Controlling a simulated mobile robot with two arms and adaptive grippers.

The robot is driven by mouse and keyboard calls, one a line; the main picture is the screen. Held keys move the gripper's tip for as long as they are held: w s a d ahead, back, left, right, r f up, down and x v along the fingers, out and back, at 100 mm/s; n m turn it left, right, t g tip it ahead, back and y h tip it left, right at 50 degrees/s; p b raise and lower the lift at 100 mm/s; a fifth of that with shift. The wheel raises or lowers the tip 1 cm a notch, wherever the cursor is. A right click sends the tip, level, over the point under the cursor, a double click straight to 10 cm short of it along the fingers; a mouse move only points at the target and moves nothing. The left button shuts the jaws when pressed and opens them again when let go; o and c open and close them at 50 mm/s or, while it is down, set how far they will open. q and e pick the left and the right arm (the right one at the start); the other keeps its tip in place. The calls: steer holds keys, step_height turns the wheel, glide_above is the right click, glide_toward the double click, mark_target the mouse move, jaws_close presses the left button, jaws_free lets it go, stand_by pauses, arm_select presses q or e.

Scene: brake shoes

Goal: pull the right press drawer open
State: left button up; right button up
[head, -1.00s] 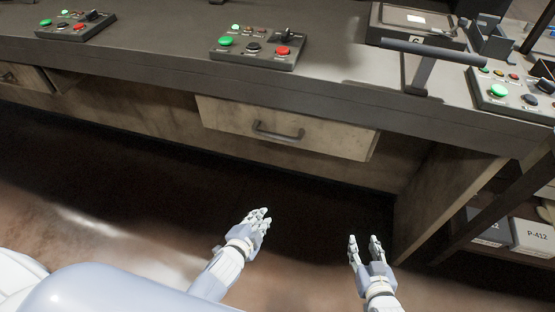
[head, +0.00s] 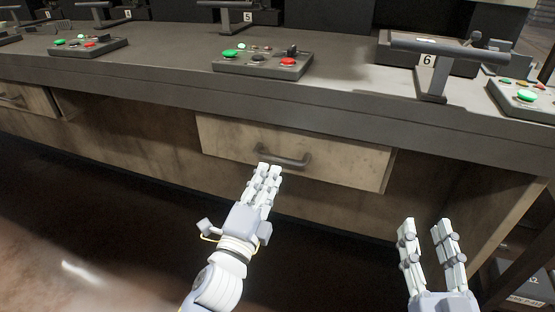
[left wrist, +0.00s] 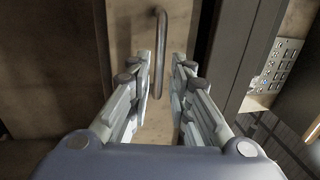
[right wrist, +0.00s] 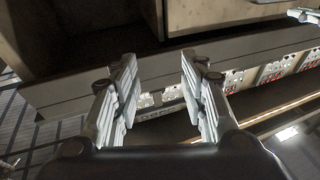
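The right press drawer (head: 225,140) is a pale, worn front under the grey bench top. Its dark bar handle (head: 283,160) is at the middle of the front. My left gripper (head: 270,168) is just in front of the handle. In the left wrist view the handle (left wrist: 159,40) shows between and beyond the open fingers (left wrist: 163,62), on the drawer front (left wrist: 125,35). I cannot tell if the fingers touch it. My right gripper (head: 428,222) is open and empty, to the right of the drawer and lower.
The bench edge (head: 330,108) overhangs the drawer. On top are a button box (head: 262,62), a press lever marked 6 (head: 445,52) and another button box (head: 525,97). Another drawer (head: 28,98) is at the far left. The floor below is clear.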

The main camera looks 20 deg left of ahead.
mark_target(277, 159)
arm_select(q)
steer(key=shift+w+d+r, duration=0.1)
steer(key=shift+w+r, duration=0.1)
steer(key=shift+w, duration=0.9)
steer(key=shift+w+a+r, duration=0.1)
steer(key=shift+w+r, duration=0.1)
steer(key=shift+w, duration=0.95)
steer(key=shift+w+d+r, duration=0.1)
steer(key=shift+w+r, duration=0.1)
steer(key=shift+w, duration=0.9)
arm_select(e)
steer(key=shift+s+a+r+t+y, duration=0.1)
steer(key=shift+s+r+t+y, duration=0.1)
steer(key=shift+r+t, duration=0.35)
steer(key=shift+s+r+t+y, duration=0.2)
steer(key=shift+r+t, duration=0.05)
steer(key=shift+r, duration=0.5)
arm_select(q)
jaws_close()
